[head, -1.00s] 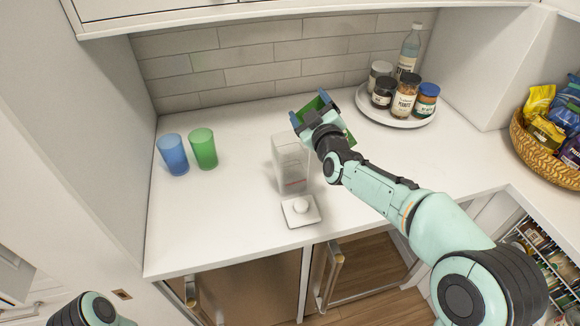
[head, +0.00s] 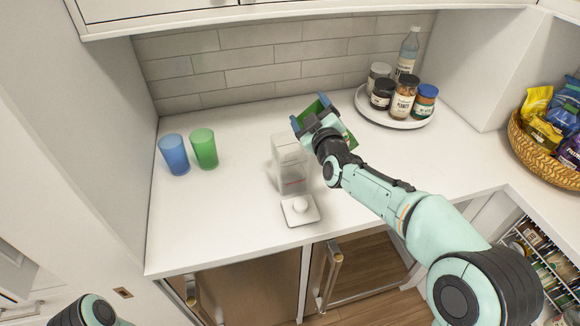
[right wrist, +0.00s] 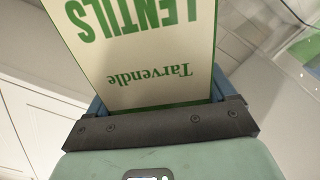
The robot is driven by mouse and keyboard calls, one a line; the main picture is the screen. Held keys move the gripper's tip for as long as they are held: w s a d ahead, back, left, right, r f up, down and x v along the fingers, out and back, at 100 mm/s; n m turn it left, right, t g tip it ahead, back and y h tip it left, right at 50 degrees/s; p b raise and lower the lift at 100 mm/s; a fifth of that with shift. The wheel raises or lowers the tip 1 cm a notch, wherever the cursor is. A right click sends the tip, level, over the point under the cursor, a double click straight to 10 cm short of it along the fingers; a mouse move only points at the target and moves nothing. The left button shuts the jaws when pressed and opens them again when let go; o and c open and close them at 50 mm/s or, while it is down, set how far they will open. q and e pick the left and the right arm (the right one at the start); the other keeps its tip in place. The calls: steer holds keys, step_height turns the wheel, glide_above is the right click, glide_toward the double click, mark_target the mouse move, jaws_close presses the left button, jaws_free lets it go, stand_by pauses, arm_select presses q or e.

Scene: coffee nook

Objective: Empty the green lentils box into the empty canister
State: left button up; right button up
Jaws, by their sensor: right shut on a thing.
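The green lentils box (head: 347,134) is held in my right gripper (head: 318,117), above and just behind the clear canister, and it looks tilted. In the right wrist view, the box's pale printed face (right wrist: 150,60) shows "LENTILS" upside down, between the fingers (right wrist: 160,103). The clear canister (head: 291,177) stands upright and open on the counter, with a thin red line low on its wall. Its contents are hard to make out, and the gripper hides part of its top. The canister's white lid (head: 300,210) lies in front of it. My left gripper is out of view.
A blue cup (head: 174,155) and a green cup (head: 204,149) stand on the left. A round white tray (head: 393,121) with several jars and a bottle stands at the back right. A basket (head: 535,150) of packets is far right. The counter (head: 225,215) is clear at front left.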

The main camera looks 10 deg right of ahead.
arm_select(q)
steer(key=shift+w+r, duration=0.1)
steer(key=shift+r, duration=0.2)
arm_select(e)
steer(key=shift+w+a+r, duration=0.1)
steer(key=shift+w+a, duration=0.05)
steer(key=shift+w, duration=0.95)
